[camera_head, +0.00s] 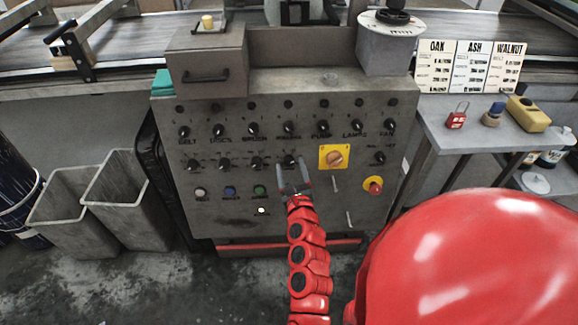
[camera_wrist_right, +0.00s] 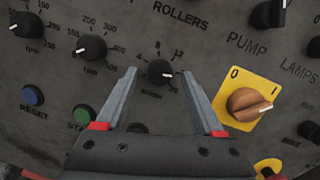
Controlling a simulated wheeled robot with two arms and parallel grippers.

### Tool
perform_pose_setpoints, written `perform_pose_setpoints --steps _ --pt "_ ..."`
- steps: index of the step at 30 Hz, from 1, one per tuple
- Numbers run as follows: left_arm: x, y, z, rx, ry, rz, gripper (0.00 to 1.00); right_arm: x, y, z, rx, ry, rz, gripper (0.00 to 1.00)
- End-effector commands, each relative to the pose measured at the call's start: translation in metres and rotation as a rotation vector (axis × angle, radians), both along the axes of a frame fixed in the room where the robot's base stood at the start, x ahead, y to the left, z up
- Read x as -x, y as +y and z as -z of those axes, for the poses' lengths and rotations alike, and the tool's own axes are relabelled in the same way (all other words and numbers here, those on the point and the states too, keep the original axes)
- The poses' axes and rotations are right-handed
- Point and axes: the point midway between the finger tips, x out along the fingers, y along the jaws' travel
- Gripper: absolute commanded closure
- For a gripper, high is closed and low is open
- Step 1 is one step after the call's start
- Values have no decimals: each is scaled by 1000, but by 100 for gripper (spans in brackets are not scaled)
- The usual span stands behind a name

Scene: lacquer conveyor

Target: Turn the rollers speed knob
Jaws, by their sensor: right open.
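The rollers speed knob (camera_wrist_right: 160,72) is a small black dial with a white pointer. It sits below the ROLLERS label in the wrist view, with the numbers 4, 8 and 12 around it. Its pointer points right and slightly down. In the head view the knob (camera_head: 290,161) is in the second row of the grey control panel (camera_head: 230,205). My right gripper (camera_head: 292,174) is open, with its two grey fingers on either side of the knob in both views. I cannot tell whether they touch it. My left gripper is not in view.
A yellow plate with an orange rotary switch (camera_wrist_right: 249,104) is close right of the right finger. Green (camera_wrist_right: 83,115) and blue (camera_wrist_right: 32,95) buttons are to the left. A red emergency button (camera_head: 373,186) is lower right. Other black knobs surround the spot.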

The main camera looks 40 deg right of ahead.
Motion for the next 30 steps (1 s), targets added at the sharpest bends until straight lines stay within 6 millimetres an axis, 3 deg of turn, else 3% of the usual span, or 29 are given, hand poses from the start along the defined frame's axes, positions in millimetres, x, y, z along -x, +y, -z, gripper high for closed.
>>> perform_pose_setpoints --steps 3,14,30 --pt "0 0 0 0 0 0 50 0 0 0 0 0 0 34" --pt "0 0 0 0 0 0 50 0 0 0 0 0 0 99" --pt "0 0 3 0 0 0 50 0 -1 -1 89 53 -19 100"
